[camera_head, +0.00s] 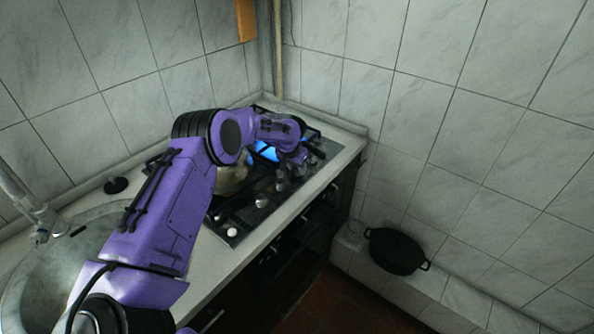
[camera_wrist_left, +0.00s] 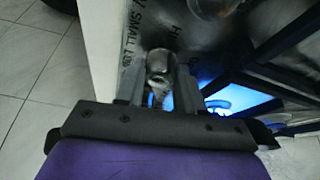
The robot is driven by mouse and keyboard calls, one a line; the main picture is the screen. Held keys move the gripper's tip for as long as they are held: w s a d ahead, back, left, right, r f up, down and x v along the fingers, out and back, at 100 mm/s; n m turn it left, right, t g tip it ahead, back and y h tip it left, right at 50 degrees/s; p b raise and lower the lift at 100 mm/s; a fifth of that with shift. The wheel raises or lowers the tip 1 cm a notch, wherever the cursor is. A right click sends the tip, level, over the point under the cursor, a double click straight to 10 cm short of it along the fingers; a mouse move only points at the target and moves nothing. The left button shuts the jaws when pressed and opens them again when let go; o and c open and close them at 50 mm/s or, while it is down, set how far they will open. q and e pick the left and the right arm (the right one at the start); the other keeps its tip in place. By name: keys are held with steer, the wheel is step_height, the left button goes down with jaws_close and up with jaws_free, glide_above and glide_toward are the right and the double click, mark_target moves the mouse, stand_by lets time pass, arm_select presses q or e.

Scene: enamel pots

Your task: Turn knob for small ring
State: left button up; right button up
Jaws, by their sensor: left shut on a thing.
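The gas stove (camera_head: 222,216) is set into the counter in the head view, with a row of knobs along its front edge. My left gripper (camera_head: 286,178) reaches down over this front edge near the far right end. In the left wrist view, the metal knob (camera_wrist_left: 158,66) sits between the two fingers, which are shut on it. Printed lettering beginning "SMALL" shows beside the knob. Blue flame (camera_wrist_left: 225,95) glows under the dark grate beside the gripper. It also shows in the head view (camera_head: 265,150). My right gripper is not in view.
A pale pot (camera_head: 231,180) on the stove is partly hidden by my left arm. A round sink (camera_head: 32,278) is at the left. A black two-handled pan (camera_head: 396,252) is at the lower right by the tiled wall. Tiled walls (camera_head: 440,90) enclose the corner.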

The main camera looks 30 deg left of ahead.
arm_select(q)
steer(key=m+b, duration=0.1)
steer(key=m+h+b, duration=0.1)
steer(key=m+b, duration=0.1)
steer(key=m+h+b, duration=0.1)
steer(key=m, duration=0.1)
steer(key=shift+a+f+b, duration=0.2)
steer(key=shift+f+b, duration=0.05)
steer(key=shift+b, duration=0.1)
steer(key=m+h+b, duration=0.1)
steer(key=m+b, duration=0.1)
steer(key=m, duration=0.1)
steer(key=shift+w+r+m+g, duration=0.1)
steer(key=shift+m+g, duration=0.2)
steer(key=shift+g, duration=0.1)
steer(key=shift+r+m+g+h+b, duration=0.1)
steer(key=shift+m+g+h+b, duration=0.3)
steer(key=shift+m, duration=0.7)
steer(key=o, duration=1)
steer(key=b+v, duration=0.1)
steer(key=v, duration=0.9)
steer(key=shift+a+r, duration=0.15)
steer(key=shift+r, duration=0.1)
